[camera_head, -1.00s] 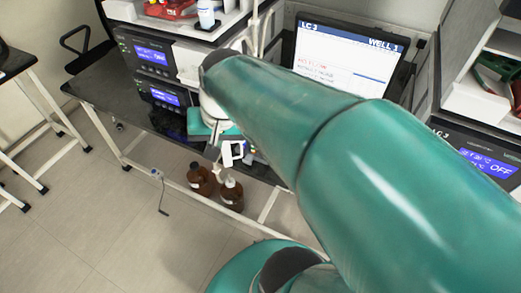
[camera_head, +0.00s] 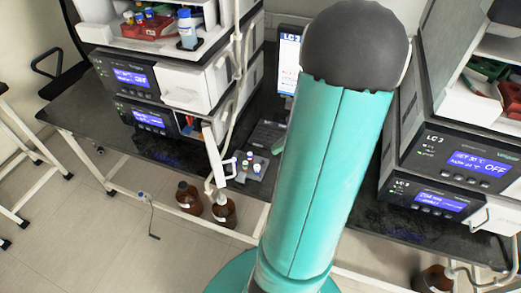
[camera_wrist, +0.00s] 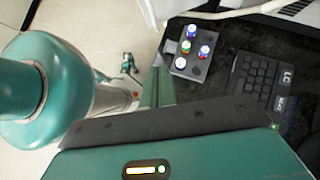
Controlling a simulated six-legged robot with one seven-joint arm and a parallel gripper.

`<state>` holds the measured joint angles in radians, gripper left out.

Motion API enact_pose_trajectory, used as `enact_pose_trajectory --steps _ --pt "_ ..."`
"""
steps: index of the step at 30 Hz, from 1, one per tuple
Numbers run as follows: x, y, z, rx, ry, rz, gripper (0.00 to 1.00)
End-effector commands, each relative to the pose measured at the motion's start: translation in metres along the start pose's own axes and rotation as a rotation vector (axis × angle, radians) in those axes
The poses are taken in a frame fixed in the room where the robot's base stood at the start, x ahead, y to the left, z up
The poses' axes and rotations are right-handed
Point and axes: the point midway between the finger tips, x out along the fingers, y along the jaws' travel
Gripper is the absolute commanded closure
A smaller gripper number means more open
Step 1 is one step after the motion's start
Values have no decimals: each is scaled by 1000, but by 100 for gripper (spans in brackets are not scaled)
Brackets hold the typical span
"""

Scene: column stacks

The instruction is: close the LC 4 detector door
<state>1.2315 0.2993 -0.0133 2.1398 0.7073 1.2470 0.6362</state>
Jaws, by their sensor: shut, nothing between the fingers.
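A narrow white panel (camera_head: 212,152) stands out from the front of the left stack's lower module (camera_head: 150,118), like a door swung open. A dark opening (camera_head: 190,126) with small coloured parts shows behind it. I cannot read an LC 4 label on this stack. In the wrist view my gripper (camera_wrist: 159,64) is shut and empty, its narrow teal fingers pointing up the picture from the dark palm bar. It is apart from the vial tray and over the bench's front side.
A small vial tray (camera_head: 246,168) with several coloured caps and a keyboard (camera_head: 267,134) lie on the black bench. Tubing hangs beside the left stack. Brown bottles (camera_head: 222,211) stand below. The right stack (camera_head: 460,165) is labelled LC 3.

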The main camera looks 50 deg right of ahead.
Motion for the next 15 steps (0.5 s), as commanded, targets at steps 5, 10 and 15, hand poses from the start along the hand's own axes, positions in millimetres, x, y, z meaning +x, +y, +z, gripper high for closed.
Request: enact_pose_trajectory --steps 5,10,15 --pt "32 0 1 -3 -2 7 100" --pt "67 -1 2 -3 -1 7 100" --pt "98 -2 8 -8 1 7 100"
